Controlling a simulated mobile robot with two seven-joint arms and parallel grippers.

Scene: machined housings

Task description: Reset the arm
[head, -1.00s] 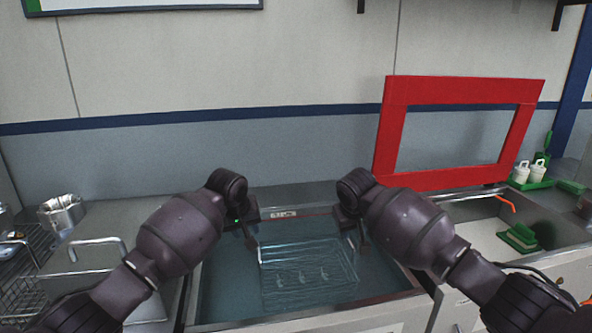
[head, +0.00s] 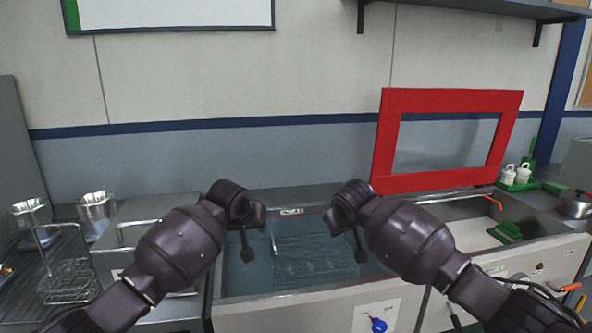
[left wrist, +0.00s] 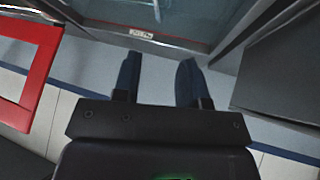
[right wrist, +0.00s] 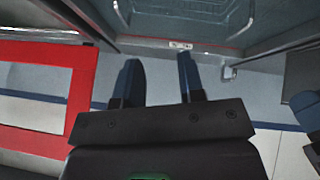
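My left gripper (head: 246,246) hangs in front of the left part of the water-filled sink (head: 256,284) in the head view. In the left wrist view its two fingers (left wrist: 158,78) stand apart with nothing between them. My right gripper (head: 359,246) hangs at the sink's right side. In the right wrist view its fingers (right wrist: 159,78) are also apart and empty. A wire basket (head: 308,262) lies in the water between the two grippers, and part of it shows in the right wrist view.
A red frame (head: 382,135) stands behind the counter on the right. A second basin holds a green block (head: 505,232). Metal cups (head: 97,212), a wire rack (head: 68,281) and a metal box (head: 150,215) with a handle stand on the left. A blue-handled valve (head: 378,325) is on the sink front.

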